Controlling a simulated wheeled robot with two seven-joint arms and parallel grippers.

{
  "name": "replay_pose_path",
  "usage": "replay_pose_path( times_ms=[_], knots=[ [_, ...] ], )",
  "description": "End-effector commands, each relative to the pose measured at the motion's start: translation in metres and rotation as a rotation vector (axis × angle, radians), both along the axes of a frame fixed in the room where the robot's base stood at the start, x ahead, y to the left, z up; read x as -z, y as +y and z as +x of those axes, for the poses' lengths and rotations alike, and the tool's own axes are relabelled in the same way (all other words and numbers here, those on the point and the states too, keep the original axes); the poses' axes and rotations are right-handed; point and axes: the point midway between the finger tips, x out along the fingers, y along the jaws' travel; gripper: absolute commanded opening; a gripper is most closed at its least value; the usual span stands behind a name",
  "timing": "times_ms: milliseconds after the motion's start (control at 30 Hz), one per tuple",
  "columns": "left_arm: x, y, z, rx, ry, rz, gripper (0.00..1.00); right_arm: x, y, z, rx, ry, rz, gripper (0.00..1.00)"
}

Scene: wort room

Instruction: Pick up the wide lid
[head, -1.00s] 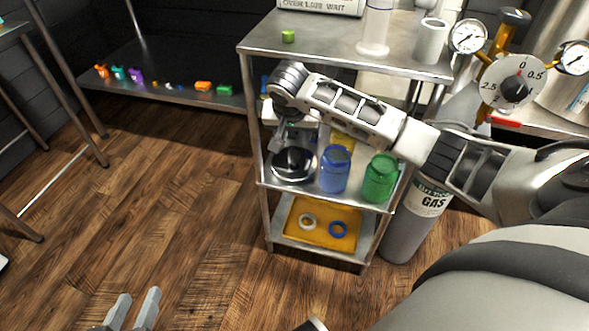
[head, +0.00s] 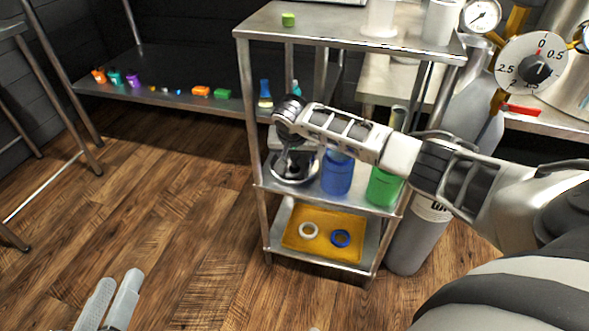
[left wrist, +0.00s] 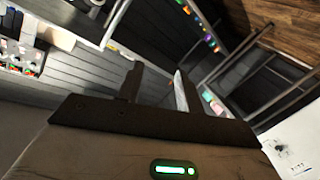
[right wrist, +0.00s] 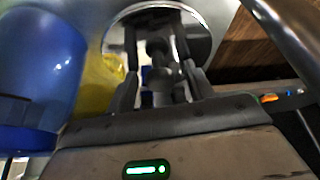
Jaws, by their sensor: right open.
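The wide lid (head: 293,181) lies on the middle shelf of the metal rack, left of the blue jar. It has a shiny silver rim and a dark middle. In the right wrist view the lid (right wrist: 197,38) shows its rim at the top and a black knob (right wrist: 162,62) in front. My right gripper (head: 290,160) is open over the lid. Its fingers (right wrist: 160,85) stand on either side of the knob, and I cannot tell whether they touch it. My left gripper (head: 115,295) is open and empty over the floor at the lower left; its fingers (left wrist: 157,85) are apart.
A blue jar (head: 336,178) and a green jar (head: 383,188) stand right of the lid. The blue jar looms close in the right wrist view (right wrist: 35,65). The rack's top shelf (head: 335,32) is above my right gripper. An orange tray (head: 325,257) with two rings sits below.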

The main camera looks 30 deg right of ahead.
Motion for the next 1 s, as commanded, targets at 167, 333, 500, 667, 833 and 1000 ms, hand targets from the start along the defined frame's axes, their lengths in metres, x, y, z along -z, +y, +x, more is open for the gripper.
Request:
replay_pose_path(
  times_ms=[167, 333, 500, 667, 833, 1000],
  knots=[
    [-0.001, 0.000, 0.000, 0.000, -0.001, 0.000, 0.36, -0.001, 0.000, 0.000, 0.000, -0.001, 0.001, 0.50],
    [-0.001, 0.000, 0.000, 0.000, 0.000, 0.000, 0.36, -0.001, 0.001, 0.000, 0.000, -0.001, 0.001, 0.03],
    [-0.001, 0.000, 0.000, -0.001, 0.000, 0.001, 0.36, -0.002, 0.001, 0.001, -0.001, -0.003, 0.001, 0.00],
    [-0.002, 0.000, 0.000, -0.001, -0.001, 0.003, 0.36, -0.004, 0.001, 0.001, -0.001, -0.003, 0.001, 0.00],
    [-0.008, 0.002, 0.001, -0.007, -0.006, 0.027, 0.36, -0.016, 0.001, 0.001, -0.001, -0.004, 0.002, 0.00],
    [0.003, 0.005, -0.002, -0.009, 0.025, 0.112, 0.36, -0.041, 0.001, 0.001, 0.000, -0.005, 0.002, 0.00]
  ],
)
